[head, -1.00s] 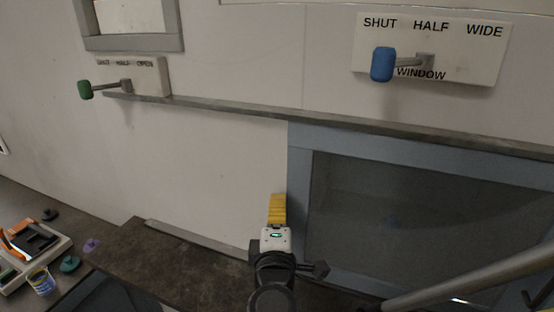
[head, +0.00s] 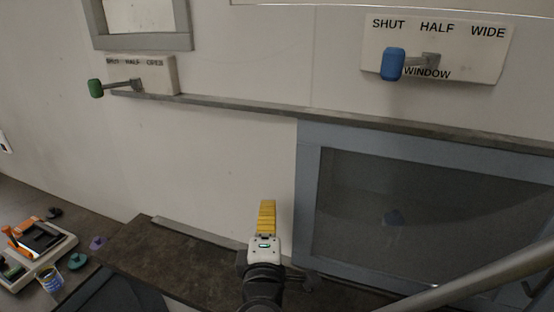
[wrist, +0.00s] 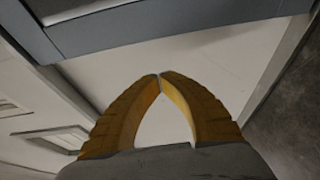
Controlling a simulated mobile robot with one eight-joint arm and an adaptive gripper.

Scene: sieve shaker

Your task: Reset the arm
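My gripper (head: 267,205) is in the lower middle of the head view, with yellow fingers pointing up toward the white wall. In the wrist view its two yellow fingers (wrist: 160,76) meet at the tips, with only wall seen between them. It is shut and holds nothing that I can see. It is apart from the window frame (head: 308,190), which stands to its right in the head view.
A blue-handled lever (head: 393,64) on a SHUT/HALF/WIDE plate is at upper right. A green-handled lever (head: 96,88) is at upper left. A ledge (head: 240,109) crosses the wall. A tray (head: 62,250), a cup (head: 50,278) and small pieces are on the bench at left.

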